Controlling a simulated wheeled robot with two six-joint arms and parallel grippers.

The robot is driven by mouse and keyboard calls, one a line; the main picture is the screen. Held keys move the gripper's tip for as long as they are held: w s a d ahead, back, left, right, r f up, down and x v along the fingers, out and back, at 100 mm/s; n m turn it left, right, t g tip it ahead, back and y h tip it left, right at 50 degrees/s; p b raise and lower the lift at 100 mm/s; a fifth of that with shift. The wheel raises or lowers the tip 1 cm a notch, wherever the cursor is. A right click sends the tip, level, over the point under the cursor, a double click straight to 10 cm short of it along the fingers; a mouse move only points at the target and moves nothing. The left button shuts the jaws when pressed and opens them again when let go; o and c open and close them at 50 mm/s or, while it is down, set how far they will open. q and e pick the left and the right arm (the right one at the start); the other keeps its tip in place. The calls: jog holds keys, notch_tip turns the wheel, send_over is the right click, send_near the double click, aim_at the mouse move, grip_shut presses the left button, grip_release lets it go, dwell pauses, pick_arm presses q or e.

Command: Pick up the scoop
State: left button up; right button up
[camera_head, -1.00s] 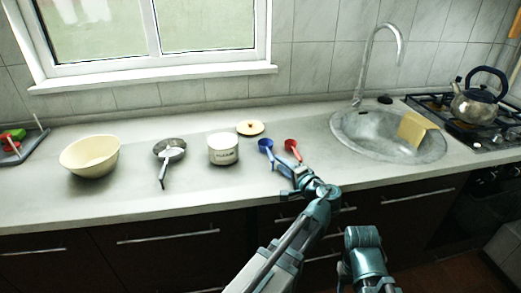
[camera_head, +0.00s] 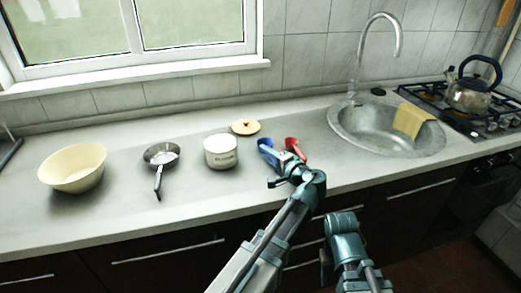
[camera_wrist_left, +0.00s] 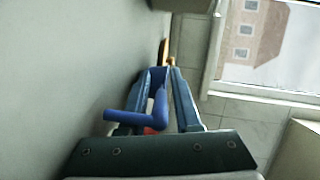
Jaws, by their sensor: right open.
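The blue scoop (camera_head: 265,146) is on the counter, right of the white canister, with its lower part hidden by my left gripper. A red scoop (camera_head: 293,146) lies just to its right. My left gripper (camera_head: 284,163) is at the blue scoop. In the left wrist view the blue scoop (camera_wrist_left: 136,117) lies between the two fingers (camera_wrist_left: 160,75), its handle crossing in front of one finger. Whether the fingers press on it is unclear. A bit of red shows behind it. My right gripper (camera_head: 342,224) is low in front of the counter, away from the scoops, holding nothing visible.
A cream bowl (camera_head: 73,180), a small pan (camera_head: 160,155), a white canister (camera_head: 221,160) and a wooden lid (camera_head: 245,127) stand to the left.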

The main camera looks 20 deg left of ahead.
pick_arm(q)
jog(key=shift+d, duration=0.15)
jog(key=shift+c, duration=0.6)
grip_shut()
pick_arm(e)
jog(key=shift+s+d, duration=0.1)
jog(key=shift+d, duration=0.05)
pick_arm(q)
jog(key=shift+r, duration=0.15)
pick_arm(e)
jog(key=shift+r, duration=0.15)
